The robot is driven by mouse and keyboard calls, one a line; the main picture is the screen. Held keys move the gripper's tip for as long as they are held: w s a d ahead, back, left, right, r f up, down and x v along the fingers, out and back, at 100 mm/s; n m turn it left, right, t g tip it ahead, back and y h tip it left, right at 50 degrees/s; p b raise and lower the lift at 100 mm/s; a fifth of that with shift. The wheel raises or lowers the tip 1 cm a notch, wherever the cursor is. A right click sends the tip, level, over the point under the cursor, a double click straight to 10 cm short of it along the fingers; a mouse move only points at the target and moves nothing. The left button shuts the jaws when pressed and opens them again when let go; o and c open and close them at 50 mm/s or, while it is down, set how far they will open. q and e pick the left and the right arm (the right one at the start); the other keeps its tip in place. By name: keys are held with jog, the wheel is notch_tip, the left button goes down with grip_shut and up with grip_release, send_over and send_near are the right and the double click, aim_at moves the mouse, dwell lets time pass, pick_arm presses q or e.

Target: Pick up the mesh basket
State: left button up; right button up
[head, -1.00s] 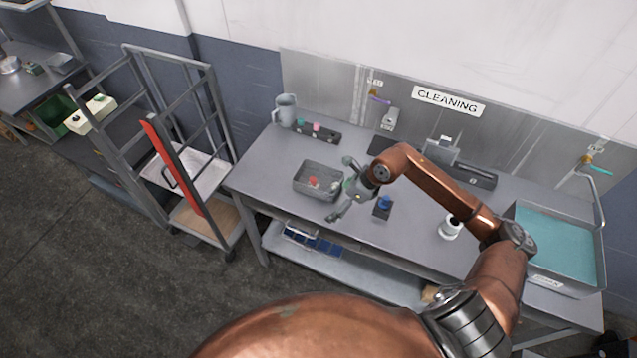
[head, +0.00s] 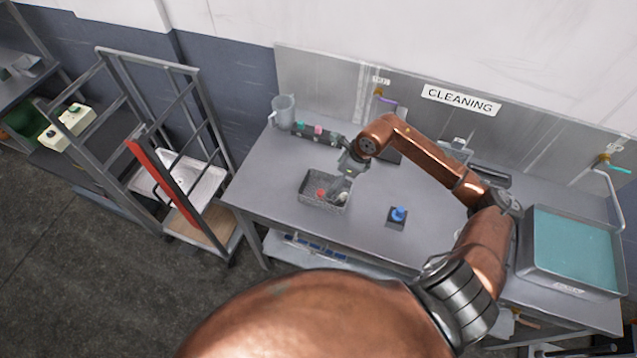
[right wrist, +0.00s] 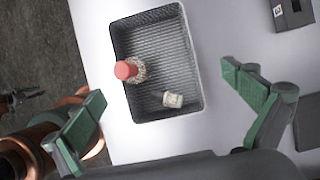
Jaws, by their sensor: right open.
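The mesh basket (head: 312,201) is a grey rectangular tray on the metal table. In the right wrist view the basket (right wrist: 120,52) holds a red-topped brush-like item (right wrist: 128,70) and a small whitish piece (right wrist: 172,100). My right gripper (head: 343,180) is over the basket's right side in the head view and hides part of it. In the right wrist view its green-padded fingers (right wrist: 165,112) are spread wide, with the basket beyond and between them. Nothing is between the pads. My left gripper is not identifiable in the head view.
A blue-knobbed block (head: 398,215) stands right of the basket. A grey jug (head: 283,110) and a dark holder with coloured items (head: 318,133) are behind it. A teal-filled sink (head: 570,245) is at the right end. A trolley with a red bar (head: 160,182) stands left.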

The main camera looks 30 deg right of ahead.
aim_at(325, 188)
jog(key=x, duration=0.1)
jog(key=p+x, duration=0.1)
jog(key=x, duration=0.2)
jog(key=shift+s+a+f, duration=0.15)
jog(key=shift+s+a, duration=0.05)
jog(key=shift+a, duration=0.1)
jog(key=shift+p+x, duration=0.45)
jog(key=shift+x, duration=0.7)
jog(key=shift+w+f, duration=0.1)
jog(key=shift+f, duration=0.2)
jog(key=c, duration=0.7)
jog(key=shift+c, duration=1.3)
pick_arm(q)
jog(key=shift+s+r, duration=0.9)
jog(key=shift+s, duration=0.05)
pick_arm(e)
jog(key=shift+c, duration=0.9)
